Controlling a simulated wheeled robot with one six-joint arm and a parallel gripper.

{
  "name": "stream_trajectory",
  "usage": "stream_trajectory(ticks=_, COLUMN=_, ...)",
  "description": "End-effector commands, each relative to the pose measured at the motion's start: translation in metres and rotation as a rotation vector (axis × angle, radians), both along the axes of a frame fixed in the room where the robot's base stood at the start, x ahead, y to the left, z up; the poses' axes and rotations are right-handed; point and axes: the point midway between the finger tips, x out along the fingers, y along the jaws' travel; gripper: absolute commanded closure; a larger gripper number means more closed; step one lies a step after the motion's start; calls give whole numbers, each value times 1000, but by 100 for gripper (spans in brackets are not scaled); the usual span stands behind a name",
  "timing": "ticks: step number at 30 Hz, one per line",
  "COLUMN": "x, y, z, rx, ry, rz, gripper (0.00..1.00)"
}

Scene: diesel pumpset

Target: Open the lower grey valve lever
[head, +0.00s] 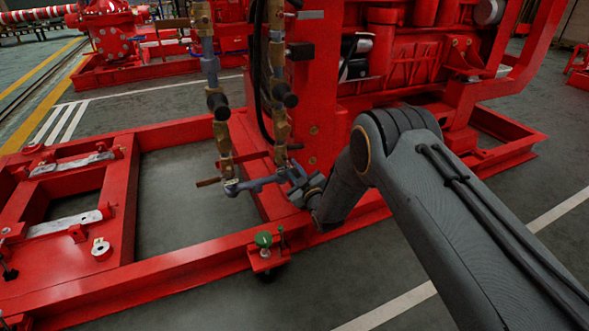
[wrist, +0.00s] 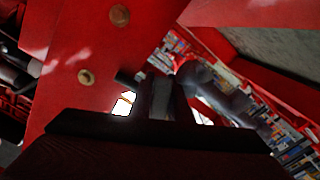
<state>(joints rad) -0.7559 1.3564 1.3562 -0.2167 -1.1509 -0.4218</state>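Two upright brass-and-grey pipes with valves stand side by side in the head view, a left pipe (head: 222,135) and a right pipe (head: 278,120). A short dark grey lever (head: 295,147) sticks out to the right, low on the right pipe; it looks like the lower grey valve lever. My gripper (head: 296,176) is just below it, beside the foot of the right pipe. In the wrist view my gripper (wrist: 162,98) shows as two dark fingers close to a dark stub. Shadow hides whether anything is between the fingers, and I cannot tell contact.
A grey-blue cross pipe (head: 258,184) joins the pipe feet, left of my gripper. A brown lever (head: 208,182) sticks out left. The red engine frame (head: 318,110) stands close behind.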

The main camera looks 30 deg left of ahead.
Motion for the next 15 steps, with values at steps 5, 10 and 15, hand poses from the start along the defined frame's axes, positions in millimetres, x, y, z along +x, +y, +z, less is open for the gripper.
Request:
stream_trajectory(ticks=5, x=-3, y=2, z=-1, rx=-4, ry=0, rz=5, gripper=66)
stream_trajectory(ticks=10, x=-5, y=4, z=-2, rx=-5, ry=0, rz=10, gripper=66)
stream_trajectory(ticks=15, x=-7, y=5, z=-3, rx=-7, ry=0, rz=13, gripper=66)
